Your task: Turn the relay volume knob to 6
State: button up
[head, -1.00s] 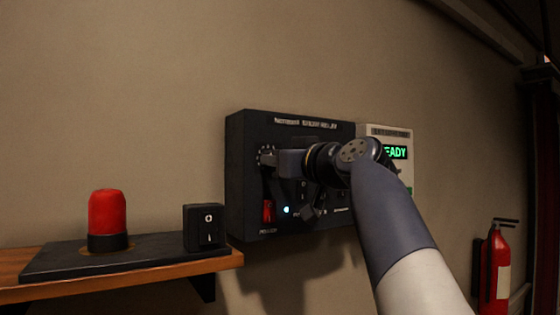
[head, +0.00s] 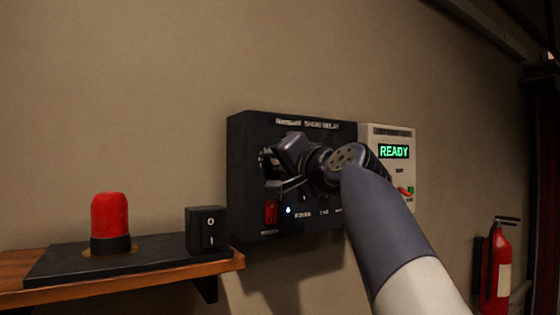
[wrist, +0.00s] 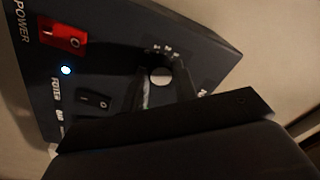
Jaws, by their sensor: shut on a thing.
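The black relay box (head: 340,221) is mounted on the wall, with a white title along its top edge. My gripper (head: 271,172) is at the left part of its front panel and is shut on the volume knob (wrist: 160,77). In the wrist view the fingers sit on either side of the knob's round pale face, and several white scale marks show just beyond it. The numbers and the pointer are too small or hidden to read. In the head view my gripper and wrist cover most of the knob and the panel's middle.
A red power switch (head: 271,209) and a lit white-blue lamp (head: 288,210) are low on the panel. A pale unit reading READY (head: 394,151) adjoins at the right. A fire extinguisher (head: 497,265) stands at right.

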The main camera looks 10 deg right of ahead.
jog(key=m+h, duration=0.1)
jog(key=m, duration=0.7)
jog(key=shift+a+r, duration=0.1)
jog(key=shift+r+m+g, duration=0.1)
jog(key=shift+m+g, duration=0.2)
jog(key=shift+m, duration=3.5)
jog(key=o, duration=1)
jog(key=shift+c, duration=0.2)
jog(key=shift+s, duration=0.15)
